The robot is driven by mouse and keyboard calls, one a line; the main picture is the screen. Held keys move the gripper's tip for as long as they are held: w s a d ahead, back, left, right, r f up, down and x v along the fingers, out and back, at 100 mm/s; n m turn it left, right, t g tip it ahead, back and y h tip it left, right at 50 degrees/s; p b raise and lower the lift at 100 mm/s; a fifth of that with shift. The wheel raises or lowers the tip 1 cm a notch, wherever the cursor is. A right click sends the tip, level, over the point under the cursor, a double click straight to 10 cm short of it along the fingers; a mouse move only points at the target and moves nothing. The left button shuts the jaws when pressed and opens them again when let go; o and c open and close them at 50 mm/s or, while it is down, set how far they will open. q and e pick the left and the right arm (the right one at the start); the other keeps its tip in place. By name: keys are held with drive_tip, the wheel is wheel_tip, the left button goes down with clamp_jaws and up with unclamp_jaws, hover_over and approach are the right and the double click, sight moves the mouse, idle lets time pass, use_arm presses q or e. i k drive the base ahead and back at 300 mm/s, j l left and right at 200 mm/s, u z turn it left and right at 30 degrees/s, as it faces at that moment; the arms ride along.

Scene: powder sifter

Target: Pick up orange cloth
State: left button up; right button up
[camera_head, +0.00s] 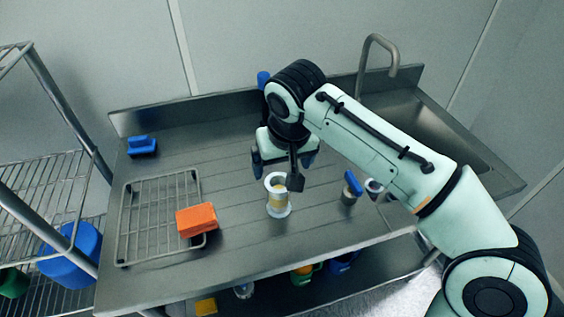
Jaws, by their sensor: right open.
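The orange cloth (199,219) looks like a folded, block-shaped piece. It lies over the right front edge of the wire rack (124,225) on the metal counter. My right gripper (284,167) points down above the middle of the counter, to the right of and farther back than the cloth. It is open and apart from the cloth. My left gripper is not in view.
A blue object (142,146) sits at the back left. The sink (430,125) is at right; wire shelving (40,200) borders the left.

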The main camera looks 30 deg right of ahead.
sight(201, 219)
drive_tip(key=k, duration=1)
